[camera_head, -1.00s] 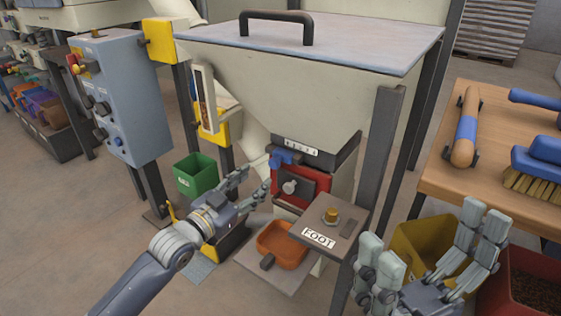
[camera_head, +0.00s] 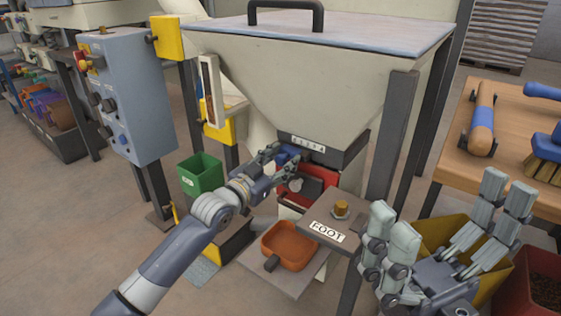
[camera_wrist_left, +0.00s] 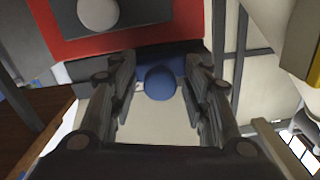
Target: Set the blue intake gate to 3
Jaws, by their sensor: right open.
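The blue intake gate handle (camera_head: 289,153) sits under the hopper, just below a small scale plate (camera_head: 308,144) whose marks are too small to read. In the left wrist view its round blue knob (camera_wrist_left: 160,83) lies between my left gripper's fingers, with a gap on each side. My left gripper (camera_head: 281,161) is open around the knob, and its fingers partly hide the handle in the head view. It also shows in the left wrist view (camera_wrist_left: 161,74). My right gripper (camera_head: 445,205) is open and empty at the lower right, away from the gate.
A red panel with a grey knob (camera_head: 297,185) is just below the gate. A shelf marked FOOT (camera_head: 327,231) and an orange tray (camera_head: 289,244) stand lower. A dark post (camera_head: 392,140) rises right of the hopper. A green bin (camera_head: 201,175) stands left of my left arm.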

